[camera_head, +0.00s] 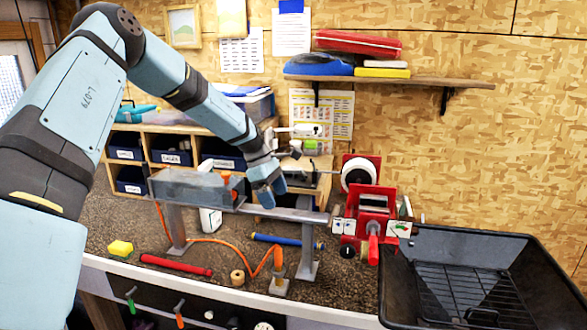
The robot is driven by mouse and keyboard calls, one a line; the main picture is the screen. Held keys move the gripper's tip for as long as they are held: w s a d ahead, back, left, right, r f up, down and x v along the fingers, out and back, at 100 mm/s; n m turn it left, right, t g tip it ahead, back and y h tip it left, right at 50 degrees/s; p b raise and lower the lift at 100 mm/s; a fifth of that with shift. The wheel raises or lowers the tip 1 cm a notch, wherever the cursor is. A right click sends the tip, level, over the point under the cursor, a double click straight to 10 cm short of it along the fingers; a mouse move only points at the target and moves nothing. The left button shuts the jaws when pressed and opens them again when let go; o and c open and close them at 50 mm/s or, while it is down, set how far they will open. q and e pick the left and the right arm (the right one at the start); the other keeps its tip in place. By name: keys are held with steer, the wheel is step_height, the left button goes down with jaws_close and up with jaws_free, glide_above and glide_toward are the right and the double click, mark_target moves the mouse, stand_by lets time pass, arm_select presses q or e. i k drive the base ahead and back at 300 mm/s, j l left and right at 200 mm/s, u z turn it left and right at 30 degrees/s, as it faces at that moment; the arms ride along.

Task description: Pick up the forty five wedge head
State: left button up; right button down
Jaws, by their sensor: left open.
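My left gripper (268,197) reaches down from the upper left and is open, its fingers just above the grey rail (290,214) of the bench stand. I cannot pick out a wedge head marked forty five; small items behind the gripper are partly hidden by my wrist. My right gripper is out of view.
A grey see-through box (185,187) sits at the rail's left end. A red grip (177,265), a blue grip (285,241), a yellow sponge (121,248) and an orange hose (235,246) lie on the bench. A red tape dispenser (372,205) and black tray (400,300) stand right.

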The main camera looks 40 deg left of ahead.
mark_target(286, 170)
steer(key=i+j, duration=0.45)
steer(key=j, duration=0.15)
steer(key=i+j, duration=0.45)
steer(key=j, duration=0.15)
